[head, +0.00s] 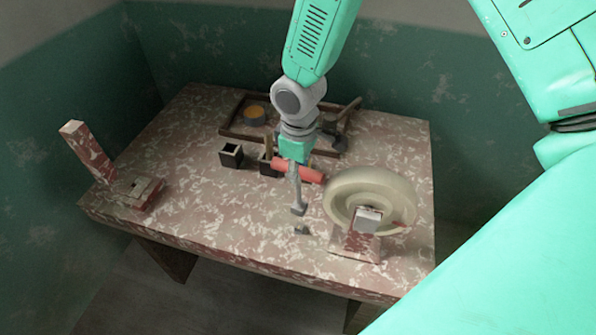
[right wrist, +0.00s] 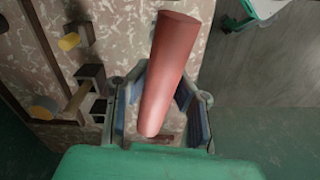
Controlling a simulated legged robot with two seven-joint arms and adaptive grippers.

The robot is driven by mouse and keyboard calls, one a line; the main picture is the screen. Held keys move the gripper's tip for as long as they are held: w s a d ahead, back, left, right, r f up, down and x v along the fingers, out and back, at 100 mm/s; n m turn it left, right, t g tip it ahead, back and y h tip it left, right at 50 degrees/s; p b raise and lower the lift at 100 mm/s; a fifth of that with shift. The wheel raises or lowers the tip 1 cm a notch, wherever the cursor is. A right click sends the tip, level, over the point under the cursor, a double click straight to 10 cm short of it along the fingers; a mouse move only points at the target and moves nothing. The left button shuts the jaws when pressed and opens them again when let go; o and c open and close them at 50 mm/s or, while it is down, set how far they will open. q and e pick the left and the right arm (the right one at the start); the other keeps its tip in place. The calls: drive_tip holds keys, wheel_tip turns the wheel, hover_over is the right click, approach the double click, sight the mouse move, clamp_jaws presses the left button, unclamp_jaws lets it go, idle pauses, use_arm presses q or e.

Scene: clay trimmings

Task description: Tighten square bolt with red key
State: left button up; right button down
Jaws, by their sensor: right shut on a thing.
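The red key has a red bar handle (head: 311,175) and a grey shaft (head: 297,190) that points down to a wider grey socket end. My right gripper (head: 293,162) is shut on the red handle above the table. In the right wrist view the red handle (right wrist: 170,70) lies between the fingers (right wrist: 160,115), and the shaft is hidden. A small dark grey block (head: 302,230), which looks like the square bolt, sits on the tabletop just below the socket end. A gap shows between them. My left gripper is not in view.
A pale wheel (head: 340,190) on a stand is close to the right of the key. A dark wooden tray (head: 228,124) with a yellow-topped round piece lies behind. Small black open boxes (head: 231,156) stand left of the gripper. A brick-like post (head: 88,152) stands far left; the front-left tabletop (head: 215,215) is clear.

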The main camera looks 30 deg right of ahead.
drive_tip(key=shift+r+p, duration=2.95)
drive_tip(key=shift+r, duration=0.55)
drive_tip(key=shift+f, duration=0.1)
